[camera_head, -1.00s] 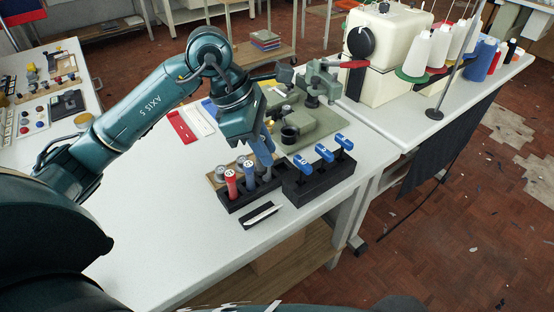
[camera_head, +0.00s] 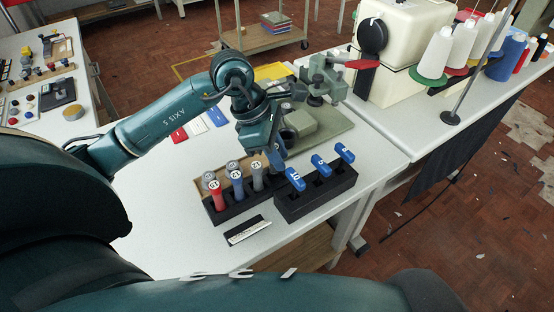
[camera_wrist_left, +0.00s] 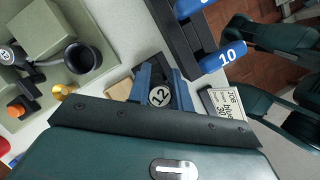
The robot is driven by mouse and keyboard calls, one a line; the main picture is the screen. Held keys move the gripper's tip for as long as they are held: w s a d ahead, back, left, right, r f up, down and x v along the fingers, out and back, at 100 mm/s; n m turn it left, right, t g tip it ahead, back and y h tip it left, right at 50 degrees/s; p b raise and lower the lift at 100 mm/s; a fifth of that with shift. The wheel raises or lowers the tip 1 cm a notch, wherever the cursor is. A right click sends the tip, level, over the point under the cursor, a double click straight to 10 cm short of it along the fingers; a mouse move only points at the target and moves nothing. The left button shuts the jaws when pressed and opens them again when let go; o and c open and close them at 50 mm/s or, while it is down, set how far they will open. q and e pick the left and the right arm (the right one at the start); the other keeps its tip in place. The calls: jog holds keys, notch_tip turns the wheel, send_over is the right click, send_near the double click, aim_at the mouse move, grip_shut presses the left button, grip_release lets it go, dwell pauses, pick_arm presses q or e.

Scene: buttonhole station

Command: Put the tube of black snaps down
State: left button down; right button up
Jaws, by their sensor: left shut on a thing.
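My left gripper (camera_head: 276,158) is shut on a tube with a pale round cap marked 12 (camera_wrist_left: 160,97), which shows between its blue fingers in the left wrist view. It is low at the far right end of the black tube rack (camera_head: 236,209). The tube's body is mostly hidden, so I cannot tell how deep it sits in a slot. A red tube (camera_head: 217,199), a blue tube (camera_head: 238,189) and a grey tube (camera_head: 257,180) stand in the same rack. My right gripper is not in view.
Beside the rack, a black block (camera_head: 318,194) holds several blue-handled tools. A small labelled card (camera_head: 248,231) lies in front. A green press (camera_head: 318,90) stands behind, and a white sewing machine (camera_head: 400,45) is at the back right. The table front left is clear.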

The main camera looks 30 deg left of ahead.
pick_arm(q)
jog(key=shift+f, duration=1.25)
jog(key=shift+f, duration=0.2)
jog(key=c, duration=1.3)
grip_release()
jog(key=shift+r, duration=0.1)
jog(key=shift+o, duration=0.2)
jog(key=v, duration=1.2)
jog(key=shift+r, duration=0.2)
jog(key=shift+d, duration=0.1)
